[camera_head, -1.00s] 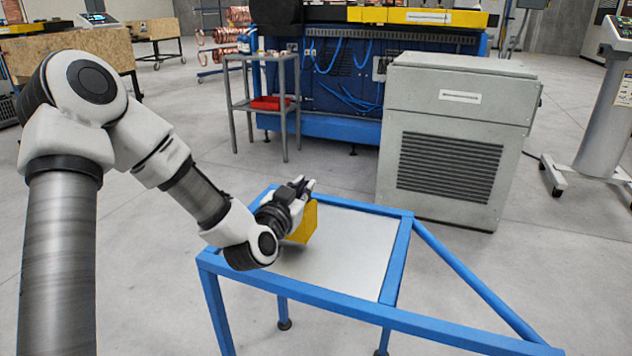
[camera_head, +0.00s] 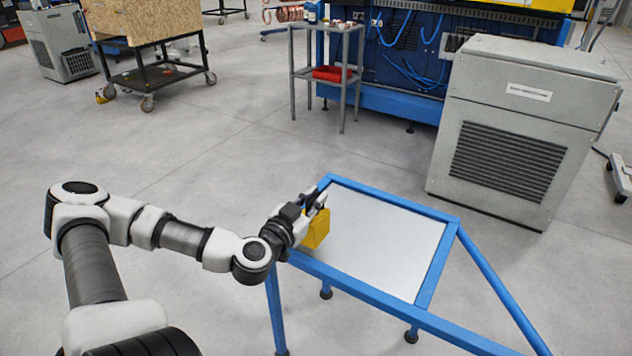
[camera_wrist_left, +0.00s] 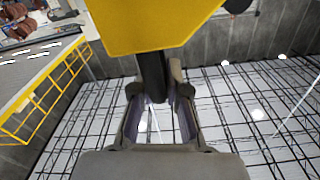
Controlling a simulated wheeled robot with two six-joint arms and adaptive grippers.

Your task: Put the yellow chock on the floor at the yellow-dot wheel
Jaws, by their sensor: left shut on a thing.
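The yellow chock (camera_head: 317,229) is a yellow block held in my left gripper (camera_head: 315,200). The gripper is shut on it, over the left edge of the blue-framed stand. In the left wrist view, the yellow chock (camera_wrist_left: 150,22) fills the top, beyond the fingers of my left gripper (camera_wrist_left: 157,95). A wheeled cart (camera_head: 150,72) stands at the upper left. A small yellow patch (camera_head: 101,97) shows low by its left caster; I cannot tell whether it is a dot or a separate object. My right gripper is not in view.
The blue stand with a grey top (camera_head: 385,240) is at lower centre. A grey cabinet (camera_head: 515,130) stands to its right. A small grey shelf cart (camera_head: 325,75) with a red tray is behind. Open floor (camera_head: 200,140) lies between the stand and the wheeled cart.

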